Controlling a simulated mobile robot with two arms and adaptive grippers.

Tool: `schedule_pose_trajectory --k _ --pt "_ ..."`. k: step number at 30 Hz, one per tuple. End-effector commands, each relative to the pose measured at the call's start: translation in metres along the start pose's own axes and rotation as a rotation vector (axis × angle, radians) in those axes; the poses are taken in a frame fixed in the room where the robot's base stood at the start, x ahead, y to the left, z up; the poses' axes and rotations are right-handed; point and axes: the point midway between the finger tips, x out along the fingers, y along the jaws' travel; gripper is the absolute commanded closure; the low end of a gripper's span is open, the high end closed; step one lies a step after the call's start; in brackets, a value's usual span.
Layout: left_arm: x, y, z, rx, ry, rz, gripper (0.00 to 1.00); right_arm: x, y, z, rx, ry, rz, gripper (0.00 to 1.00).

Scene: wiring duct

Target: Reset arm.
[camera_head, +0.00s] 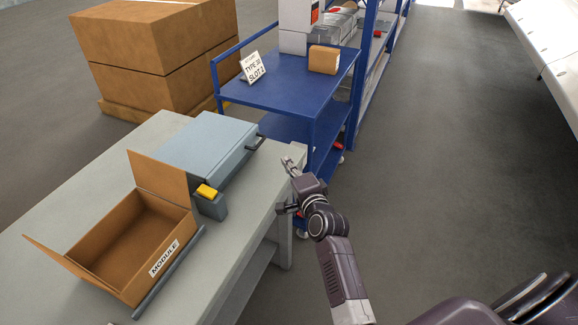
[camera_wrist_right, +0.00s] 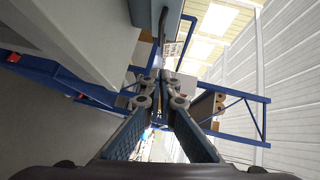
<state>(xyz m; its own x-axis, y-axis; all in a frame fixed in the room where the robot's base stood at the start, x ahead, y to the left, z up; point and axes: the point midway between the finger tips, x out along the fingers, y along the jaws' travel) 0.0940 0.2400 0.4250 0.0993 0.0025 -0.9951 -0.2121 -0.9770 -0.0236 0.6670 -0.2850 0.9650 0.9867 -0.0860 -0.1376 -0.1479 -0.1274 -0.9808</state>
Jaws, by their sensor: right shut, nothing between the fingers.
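My right gripper (camera_head: 289,162) is in the head view, beside the right edge of the grey table (camera_head: 235,268). Its fingers are shut with nothing between them. In the right wrist view the two fingers (camera_wrist_right: 160,77) come together at their tips. My left gripper is not in view. On the table, an open cardboard box labelled MODULE (camera_head: 165,257) looks empty. Behind it lies a grey-blue case (camera_head: 208,145) with a dark handle (camera_head: 256,143).
A blue cart (camera_head: 285,86) stands just beyond my right gripper, with a sign (camera_head: 252,67) and a small carton (camera_head: 323,59) on it. Large cardboard boxes (camera_head: 155,35) stand at the back left. The floor (camera_head: 440,140) to the right is clear.

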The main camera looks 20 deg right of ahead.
Motion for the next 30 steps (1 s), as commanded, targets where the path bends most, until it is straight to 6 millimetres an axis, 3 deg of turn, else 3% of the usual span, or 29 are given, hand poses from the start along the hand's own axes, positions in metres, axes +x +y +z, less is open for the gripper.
schedule_pose_trajectory --k 10,14,17,21,24,30 --pt "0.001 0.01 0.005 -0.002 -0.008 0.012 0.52 -0.012 0.004 0.004 -0.033 -0.016 0.016 1.0" --pt "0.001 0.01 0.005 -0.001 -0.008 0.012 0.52 -0.036 0.025 0.023 -0.212 -0.106 0.099 1.0" --pt "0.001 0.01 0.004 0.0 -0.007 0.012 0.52 -0.076 0.055 0.046 -0.449 -0.235 0.208 1.0" --pt "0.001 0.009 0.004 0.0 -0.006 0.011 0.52 -0.152 0.1 0.071 -0.801 -0.453 0.364 1.0" --pt "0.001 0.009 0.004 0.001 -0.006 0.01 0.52 -0.203 0.123 0.079 -0.991 -0.593 0.449 1.0" --pt "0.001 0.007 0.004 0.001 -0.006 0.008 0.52 -0.279 0.147 0.079 -1.231 -0.801 0.554 1.0"
